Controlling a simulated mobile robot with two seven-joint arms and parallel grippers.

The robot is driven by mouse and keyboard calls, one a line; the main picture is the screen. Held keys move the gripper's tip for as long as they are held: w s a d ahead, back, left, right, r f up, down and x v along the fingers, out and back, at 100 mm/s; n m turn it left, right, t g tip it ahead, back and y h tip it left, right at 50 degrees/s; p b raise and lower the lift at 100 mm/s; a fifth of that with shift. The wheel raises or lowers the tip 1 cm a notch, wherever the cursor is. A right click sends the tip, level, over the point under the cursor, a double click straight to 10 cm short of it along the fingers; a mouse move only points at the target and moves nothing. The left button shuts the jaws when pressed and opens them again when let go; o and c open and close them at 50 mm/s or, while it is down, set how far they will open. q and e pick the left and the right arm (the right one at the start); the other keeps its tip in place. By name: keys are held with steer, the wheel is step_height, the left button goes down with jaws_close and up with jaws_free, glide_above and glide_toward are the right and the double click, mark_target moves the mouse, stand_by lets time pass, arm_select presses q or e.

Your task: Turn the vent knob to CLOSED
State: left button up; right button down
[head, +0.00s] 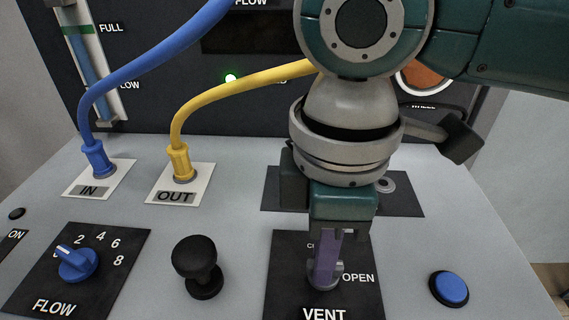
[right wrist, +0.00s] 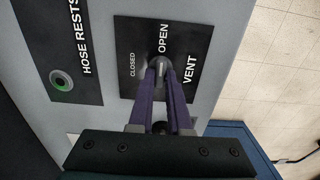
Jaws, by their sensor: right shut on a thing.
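The vent knob (right wrist: 161,69) is a small grey knob on a black VENT plate (right wrist: 182,40) with the words OPEN and CLOSED. In the right wrist view the knob sits between the purple fingers of my right gripper (right wrist: 163,85), which is shut on it. The knob's visible end lies near the word OPEN; its exact pointing is hard to tell. In the head view my right gripper (head: 326,262) reaches down onto the VENT plate, and its fingers hide most of the knob and part of the word CLOSED. My left gripper is not in view.
Left of the VENT plate stand a black knob (head: 198,267) and a blue FLOW dial (head: 77,262). A blue button (head: 449,288) is to the right. Blue (head: 146,57) and yellow (head: 220,92) hoses plug into IN and OUT. The HOSE RESTS plate (right wrist: 62,35) lies behind.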

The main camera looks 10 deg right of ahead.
steer(key=shift+r, duration=0.1)
steer(key=n+p, duration=0.3)
steer(key=shift+s+r, duration=0.1)
steer(key=shift+r, duration=0.1)
steer(key=n+p, duration=0.3)
steer(key=n, duration=0.1)
steer(key=shift+f, duration=0.1)
steer(key=n+p, duration=0.1)
steer(key=n, duration=0.2)
steer(key=shift+s, duration=0.1)
steer(key=n+p, duration=0.1)
steer(key=n, duration=0.1)
steer(key=shift+n, duration=0.4)
steer(key=n, duration=0.3)
steer(key=shift+f+n, duration=0.1)
steer(key=shift+n, duration=1)
